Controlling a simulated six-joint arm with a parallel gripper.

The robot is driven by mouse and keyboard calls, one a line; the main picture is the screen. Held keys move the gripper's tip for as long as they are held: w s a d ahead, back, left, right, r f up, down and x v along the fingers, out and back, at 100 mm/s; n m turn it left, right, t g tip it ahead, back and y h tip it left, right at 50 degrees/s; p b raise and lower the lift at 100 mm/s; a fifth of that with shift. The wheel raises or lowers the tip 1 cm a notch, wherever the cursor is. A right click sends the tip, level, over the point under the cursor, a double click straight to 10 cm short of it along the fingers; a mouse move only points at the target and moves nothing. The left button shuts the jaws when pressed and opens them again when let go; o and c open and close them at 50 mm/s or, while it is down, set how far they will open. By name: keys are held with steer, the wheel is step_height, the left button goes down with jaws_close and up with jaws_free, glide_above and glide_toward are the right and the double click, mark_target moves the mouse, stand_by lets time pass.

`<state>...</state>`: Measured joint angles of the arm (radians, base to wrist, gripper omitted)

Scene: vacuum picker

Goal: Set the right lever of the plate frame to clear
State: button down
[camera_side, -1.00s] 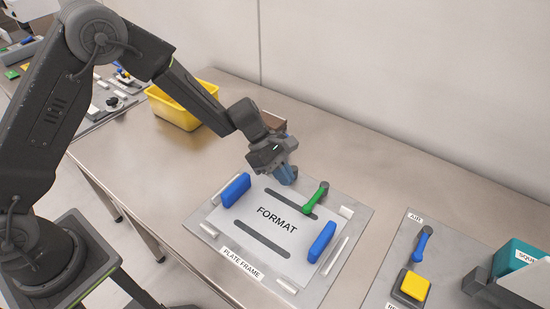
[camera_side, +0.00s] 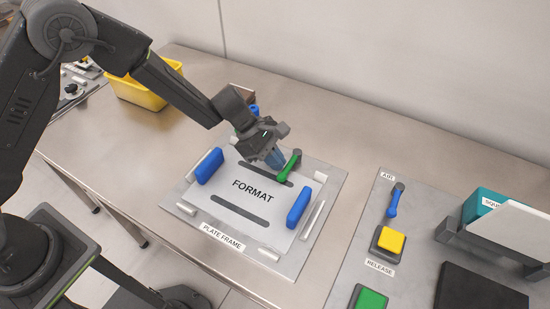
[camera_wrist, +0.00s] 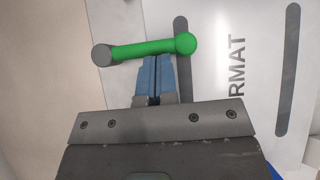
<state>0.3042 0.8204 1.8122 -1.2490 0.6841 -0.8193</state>
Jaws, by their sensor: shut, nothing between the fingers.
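The plate frame (camera_side: 290,262) is a flat grey panel with a plate marked FORMAT, two dark slots and two upright blue blocks. A green lever (camera_side: 289,166) stands near its back edge; its grey pivot is at the upper right end in the side view. In the wrist view the green lever (camera_wrist: 150,48) lies across the picture, with the grey pivot at left and the round green knob at right. My gripper (camera_side: 278,165) has its blue fingers shut and empty, beside the lever. In the wrist view the fingertips (camera_wrist: 157,60) are right at the lever bar; I cannot tell whether they touch.
A panel at right holds a blue AIR lever (camera_side: 395,200), a yellow button (camera_side: 391,241) and a green button (camera_side: 370,301). A teal block (camera_side: 480,204) stands in a grey holder at far right. A yellow bin (camera_side: 140,92) sits at back left.

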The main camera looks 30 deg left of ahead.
mark_target(319, 173)
steer(key=shift+s+d+n+t, duration=0.1)
steer(key=shift+d+n+t, duration=0.25)
steer(key=shift+n, duration=0.25)
steer(key=shift+s+d+n+t, duration=0.2)
steer(key=shift+d+n+t, duration=0.45)
steer(key=shift+n, duration=0.25)
steer(key=shift+d, duration=0.9)
steer(key=shift+w+d, duration=0.25)
steer(key=shift+d, duration=0.75)
steer(key=n, duration=0.1)
steer(key=d+n+t+y, duration=0.1)
steer(key=shift+w+d+n+t, duration=0.15)
steer(key=shift+w+n+t, duration=0.15)
steer(key=shift+w, duration=0.05)
steer(key=shift+w+d, duration=0.1)
steer(key=shift+w, duration=0.1)
steer(key=shift+w+d, duration=0.2)
steer(key=shift+w, duration=0.05)
steer(key=shift+w+d+n+t+y, duration=0.3)
steer(key=shift+n+t, duration=0.2)
steer(key=shift+n, duration=0.4)
